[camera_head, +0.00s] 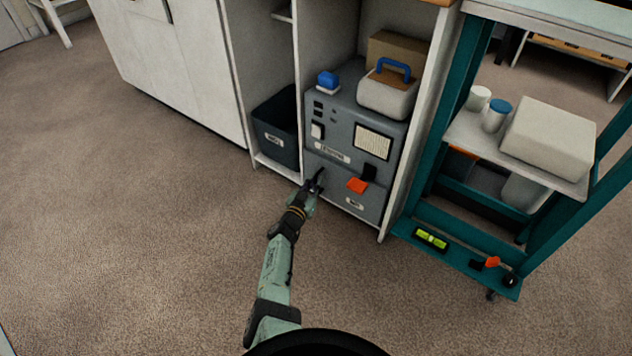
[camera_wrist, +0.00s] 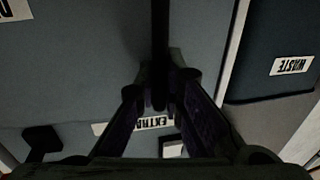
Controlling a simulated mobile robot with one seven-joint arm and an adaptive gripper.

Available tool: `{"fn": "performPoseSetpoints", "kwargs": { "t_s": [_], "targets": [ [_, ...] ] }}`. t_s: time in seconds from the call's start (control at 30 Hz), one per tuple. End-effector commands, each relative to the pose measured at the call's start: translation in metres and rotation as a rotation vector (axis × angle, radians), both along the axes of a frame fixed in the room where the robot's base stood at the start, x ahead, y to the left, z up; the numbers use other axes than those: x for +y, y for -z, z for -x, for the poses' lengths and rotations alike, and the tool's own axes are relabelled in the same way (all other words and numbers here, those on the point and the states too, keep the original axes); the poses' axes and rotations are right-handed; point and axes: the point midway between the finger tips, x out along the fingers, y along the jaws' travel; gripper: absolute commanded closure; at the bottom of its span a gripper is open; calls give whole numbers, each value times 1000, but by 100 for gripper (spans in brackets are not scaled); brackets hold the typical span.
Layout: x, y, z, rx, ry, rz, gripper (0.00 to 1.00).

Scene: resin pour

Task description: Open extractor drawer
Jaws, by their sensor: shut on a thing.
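The extractor (camera_head: 340,115) is a grey-blue box in an open cabinet bay, with a label and a pale grille on its front. Its drawer (camera_head: 335,187) is the lower front panel and looks flush with the body. My gripper (camera_head: 317,181) is low at the left side of the drawer front. In the wrist view my gripper (camera_wrist: 160,100) is shut on a dark bar-shaped handle (camera_wrist: 160,40) in front of the grey panel. The extractor's label (camera_wrist: 150,123) shows upside down there. The jaws hide where the handle's end meets the panel.
A dark waste bin (camera_head: 275,130) stands in the bay to the left; it also shows in the wrist view (camera_wrist: 275,45). A teal cart (camera_head: 455,235) stands close on the right. The carpet in front is clear.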

Motion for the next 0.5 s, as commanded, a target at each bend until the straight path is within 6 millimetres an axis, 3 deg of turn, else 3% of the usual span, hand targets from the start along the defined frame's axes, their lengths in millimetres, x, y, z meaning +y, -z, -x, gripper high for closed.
{"fn": "performPoseSetpoints", "kwargs": {
  "t_s": [0.27, 0.5],
  "targets": [
    [8, -2, 9, 3, -4, 1, 100],
    [35, -6, 44, 5, -8, 2, 100]
  ]
}}
